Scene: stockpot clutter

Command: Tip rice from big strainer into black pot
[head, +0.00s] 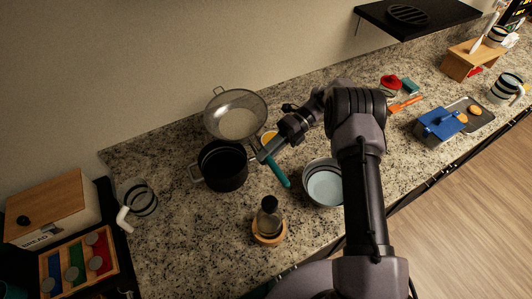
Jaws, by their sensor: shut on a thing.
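The big strainer (252,104) is a wire-mesh bowl with a small loop at its far side and a teal handle (279,173). White rice (237,123) lies inside it. My gripper (263,154) is shut on the strainer's handle, between the bowl and the teal end. The strainer's bowl is just behind the black pot (226,179) in the picture, with its open side facing up. I cannot tell its exact height above the counter. The pot stands upright on the counter with side handles; its inside is dark.
A yellow-orange item (268,136) is partly hidden behind my gripper. A pale blue bowl (323,187) stands to the right, partly behind my arm. A dark-topped jar on a wooden base (269,222) stands in front. A striped mug (141,199) is left of the pot.

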